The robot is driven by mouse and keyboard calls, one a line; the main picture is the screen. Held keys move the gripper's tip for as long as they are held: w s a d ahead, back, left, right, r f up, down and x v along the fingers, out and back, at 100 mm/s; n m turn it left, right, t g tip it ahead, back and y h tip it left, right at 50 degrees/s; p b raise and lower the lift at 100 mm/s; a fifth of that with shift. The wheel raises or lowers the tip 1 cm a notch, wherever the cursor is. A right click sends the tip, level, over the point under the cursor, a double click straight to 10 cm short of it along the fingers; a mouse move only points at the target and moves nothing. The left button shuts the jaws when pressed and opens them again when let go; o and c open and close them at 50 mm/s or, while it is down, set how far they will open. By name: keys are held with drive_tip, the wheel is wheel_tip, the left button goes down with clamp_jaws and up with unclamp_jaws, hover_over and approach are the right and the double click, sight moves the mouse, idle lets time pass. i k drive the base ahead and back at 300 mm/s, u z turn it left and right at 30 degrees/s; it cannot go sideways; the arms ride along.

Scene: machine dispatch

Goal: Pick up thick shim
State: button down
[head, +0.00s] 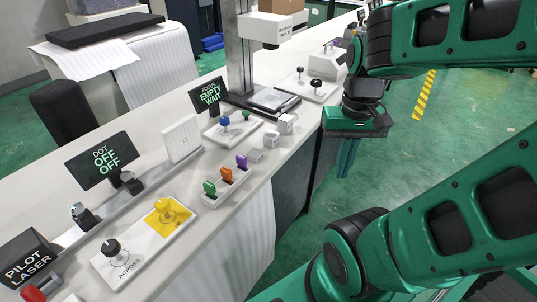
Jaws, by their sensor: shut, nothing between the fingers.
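No label marks the thick shim, so I cannot tell which piece it is. A white rack (214,203) on the bench holds a green tab (209,187), an orange tab (226,174) and a purple tab (242,161) upright in a row. Behind the rack stand small pale blocks, one (256,155) nearest the purple tab and another (286,123) farther back. My gripper (346,172) points down past the bench's right edge, over the green floor. It is shut and empty, to the right of the blocks and apart from them.
A knob plate (120,264) and a yellow-marked plate (187,232) lie at the near end of the bench. A dark display (102,160) and a grey column (238,55) stand along its left and back. The bench strip beside the rack is bare.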

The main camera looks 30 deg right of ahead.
sight(241, 159)
drive_tip(key=z, duration=0.05)
drive_tip(key=k, duration=1)
drive_tip(key=z, duration=1)
drive_tip(key=i, duration=0.65)
drive_tip(key=u, duration=0.15)
